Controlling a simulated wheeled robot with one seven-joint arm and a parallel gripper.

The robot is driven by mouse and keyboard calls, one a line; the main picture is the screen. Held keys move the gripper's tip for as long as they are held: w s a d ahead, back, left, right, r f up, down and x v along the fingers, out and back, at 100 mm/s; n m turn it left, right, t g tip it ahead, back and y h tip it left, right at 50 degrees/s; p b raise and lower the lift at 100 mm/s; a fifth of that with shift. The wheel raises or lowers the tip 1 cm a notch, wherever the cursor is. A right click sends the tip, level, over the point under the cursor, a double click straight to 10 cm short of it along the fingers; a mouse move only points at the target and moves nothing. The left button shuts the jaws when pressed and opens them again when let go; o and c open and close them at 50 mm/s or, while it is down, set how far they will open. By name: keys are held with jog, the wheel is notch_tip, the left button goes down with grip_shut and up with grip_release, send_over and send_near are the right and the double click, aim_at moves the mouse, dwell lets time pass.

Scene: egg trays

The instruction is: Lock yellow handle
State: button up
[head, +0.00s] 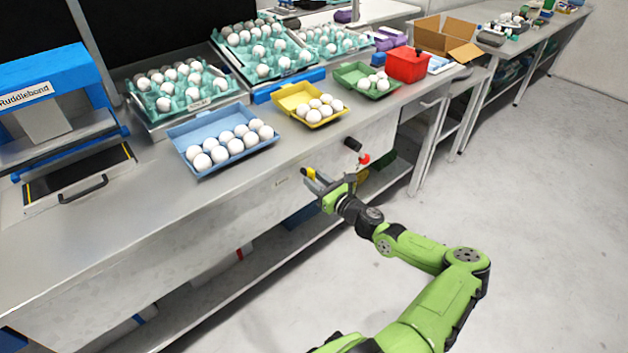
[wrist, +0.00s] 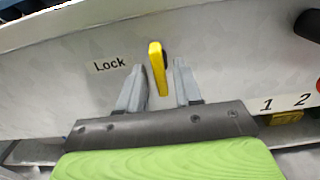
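The yellow handle (wrist: 157,68) stands out from the pale front panel below the bench top, just right of the printed word "Lock" (wrist: 109,64). In the wrist view it is close to upright. It also shows small in the head view (head: 309,173). My gripper (wrist: 158,78) is open, with one grey finger on each side of the handle. Gaps show between the fingers and the handle, so it is not clamped. In the head view my gripper (head: 319,184) is at the panel, and part of the handle's surroundings is hidden behind it.
A black knob (head: 352,144) and a red knob (head: 364,158) stick out of the panel to the right. The numbers 1 and 2 show there. Blue (head: 187,128), yellow (head: 281,101) and green (head: 349,71) egg trays stand on the bench above. The floor to the right is clear.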

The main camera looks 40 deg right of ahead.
jog(key=c, duration=0.5)
jog(key=shift+r+m+p, duration=0.2)
jog(key=shift+m+p, duration=0.4)
jog(key=shift+p, duration=0.35)
jog(key=m+p, duration=0.3)
jog(key=shift+c, duration=0.2)
jog(key=shift+f+m, duration=0.15)
jog(key=shift+m, duration=0.25)
